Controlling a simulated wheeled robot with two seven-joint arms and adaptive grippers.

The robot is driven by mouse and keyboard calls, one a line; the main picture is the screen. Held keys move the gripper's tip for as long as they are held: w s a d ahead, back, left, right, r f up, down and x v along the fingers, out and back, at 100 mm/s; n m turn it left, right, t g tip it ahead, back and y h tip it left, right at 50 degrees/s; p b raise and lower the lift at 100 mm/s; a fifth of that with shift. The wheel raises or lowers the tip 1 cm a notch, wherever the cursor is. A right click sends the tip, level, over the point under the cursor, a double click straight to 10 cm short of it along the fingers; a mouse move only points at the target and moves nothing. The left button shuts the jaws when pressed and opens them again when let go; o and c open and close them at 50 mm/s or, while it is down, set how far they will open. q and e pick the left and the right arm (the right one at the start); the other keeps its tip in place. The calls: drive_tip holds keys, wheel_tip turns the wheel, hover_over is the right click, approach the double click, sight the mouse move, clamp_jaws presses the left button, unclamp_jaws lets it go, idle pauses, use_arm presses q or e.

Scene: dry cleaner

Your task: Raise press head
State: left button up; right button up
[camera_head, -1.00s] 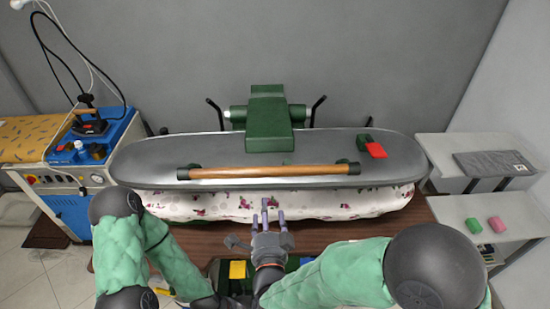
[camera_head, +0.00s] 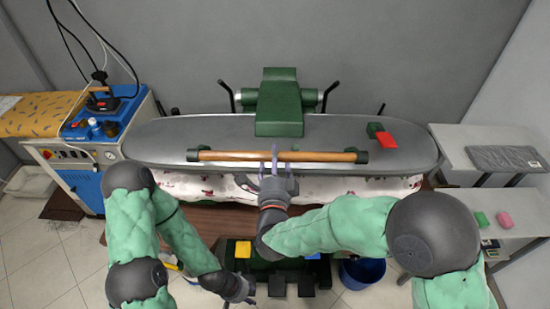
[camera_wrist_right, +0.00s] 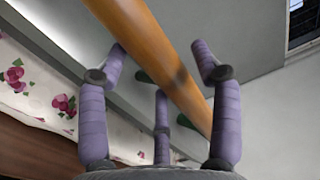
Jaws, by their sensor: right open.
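The press head (camera_head: 175,137) is a long grey metal slab with rounded ends, lying low over the floral padded board (camera_head: 375,190). A green arm (camera_head: 279,108) holds it at the back. A wooden handle bar (camera_head: 230,156) with black ends runs along its front. My right gripper (camera_head: 275,163) is open at the middle of the bar. In the right wrist view, its purple fingers stand on both sides of the bar (camera_wrist_right: 165,50), with no clear grip. My left gripper (camera_head: 247,291) is low in front of the press, beside the pedals; its finger opening is unclear.
A red piece (camera_head: 387,140) sits on the head's right end. Below are a green base with dark pedals (camera_head: 277,284) and a blue bucket (camera_head: 361,272). A blue machine (camera_head: 85,150) stands left; shelves (camera_head: 470,205) stand right.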

drive_tip(key=shift+w, duration=0.45)
